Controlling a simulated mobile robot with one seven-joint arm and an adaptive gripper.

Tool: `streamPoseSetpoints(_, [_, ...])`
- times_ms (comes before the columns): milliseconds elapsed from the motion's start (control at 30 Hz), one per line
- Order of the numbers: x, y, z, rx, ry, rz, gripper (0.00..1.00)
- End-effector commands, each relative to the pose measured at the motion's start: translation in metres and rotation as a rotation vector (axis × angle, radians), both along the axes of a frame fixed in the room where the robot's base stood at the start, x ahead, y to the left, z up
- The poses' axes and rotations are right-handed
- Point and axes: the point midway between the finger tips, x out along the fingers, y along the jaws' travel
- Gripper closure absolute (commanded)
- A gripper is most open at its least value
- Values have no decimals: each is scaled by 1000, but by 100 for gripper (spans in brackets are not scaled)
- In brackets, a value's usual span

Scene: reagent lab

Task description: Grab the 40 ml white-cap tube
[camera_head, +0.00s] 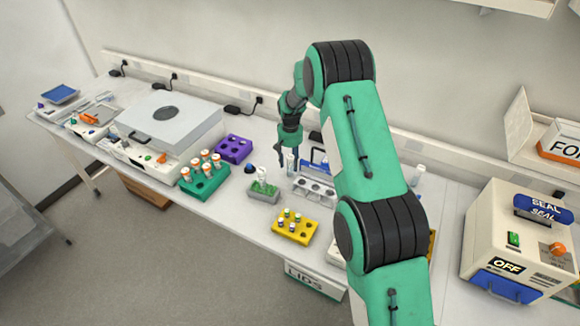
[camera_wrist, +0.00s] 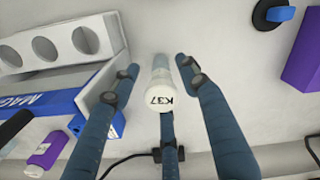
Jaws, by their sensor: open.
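A tube with a white cap marked "K37" (camera_wrist: 160,98) stands between the spread fingers of my gripper (camera_wrist: 158,66) in the wrist view. Its pale, clear body shows beyond the cap. Bare surface shows between the tube and the two side fingers. A third finger lies just behind the cap; I cannot tell whether it touches. In the head view my gripper (camera_head: 286,152) points down at the bench, left of the grey rack (camera_head: 313,188), with the pale tube (camera_head: 290,164) at its fingers. My gripper is open. The tube's volume is not readable.
A blue-and-white holder with round holes (camera_wrist: 62,98) stands close left in the wrist view. A purple rack (camera_head: 233,148), a green rack of orange-capped tubes (camera_head: 204,181) and a yellow rack (camera_head: 295,228) are nearby. Another white-capped tube (camera_head: 416,176) stands right of my arm.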

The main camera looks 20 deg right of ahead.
Motion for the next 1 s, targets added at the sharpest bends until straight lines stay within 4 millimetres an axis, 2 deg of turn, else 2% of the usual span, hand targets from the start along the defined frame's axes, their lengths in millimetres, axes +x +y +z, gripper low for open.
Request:
streamPoseSetpoints(233, [1,1,-28,0,2,0,55])
streamPoseSetpoints(400, [2,1,-40,0,-1,0,55])
streamPoseSetpoints(1000, [2,1,-42,0,0,0,57])
